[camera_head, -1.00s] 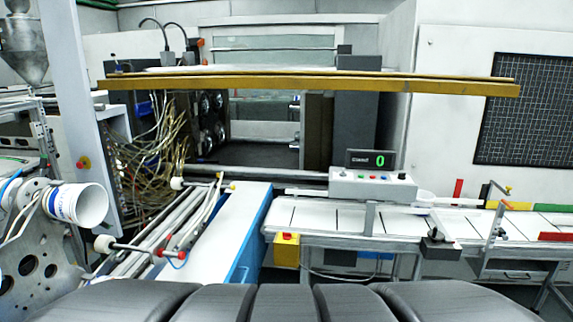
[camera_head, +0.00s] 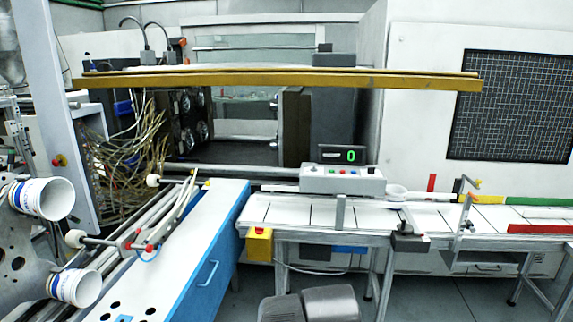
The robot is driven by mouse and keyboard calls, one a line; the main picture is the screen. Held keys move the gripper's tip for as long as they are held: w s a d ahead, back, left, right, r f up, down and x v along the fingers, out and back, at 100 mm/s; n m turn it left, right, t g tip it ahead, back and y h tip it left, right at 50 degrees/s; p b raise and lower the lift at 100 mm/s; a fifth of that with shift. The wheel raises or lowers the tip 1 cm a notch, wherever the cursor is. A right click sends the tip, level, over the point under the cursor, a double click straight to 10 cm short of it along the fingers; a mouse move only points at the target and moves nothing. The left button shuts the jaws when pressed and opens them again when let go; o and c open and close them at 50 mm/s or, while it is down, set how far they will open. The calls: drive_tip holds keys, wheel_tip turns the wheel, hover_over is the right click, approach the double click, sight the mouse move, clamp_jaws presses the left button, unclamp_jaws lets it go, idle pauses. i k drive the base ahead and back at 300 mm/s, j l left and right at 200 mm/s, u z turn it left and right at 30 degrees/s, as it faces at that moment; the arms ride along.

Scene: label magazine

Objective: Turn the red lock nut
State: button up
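I cannot make out with certainty which part is the red lock nut. Small red parts (camera_head: 149,248) sit on the rod-and-rail assembly (camera_head: 178,207) at left of centre, too small to tell their shape. An upright red piece (camera_head: 432,182) stands behind the conveyor at the right. My gripper is not recognisable in the view. Dark rounded parts at the bottom centre seem to be mine.
A blue-sided white cabinet (camera_head: 212,270) stands at lower left. White cups with blue bands (camera_head: 47,198) sit on a grey plate at the left edge. A conveyor (camera_head: 290,213) with a control box (camera_head: 342,180) crosses the right. Grey floor (camera_head: 440,290) is clear at lower right.

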sight(128, 246)
drive_tip(key=i+u, duration=0.1)
drive_tip(key=u, duration=1.1)
drive_tip(key=i+l+z, duration=0.15)
drive_tip(key=i+l, duration=0.45)
drive_tip(key=i, duration=0.15)
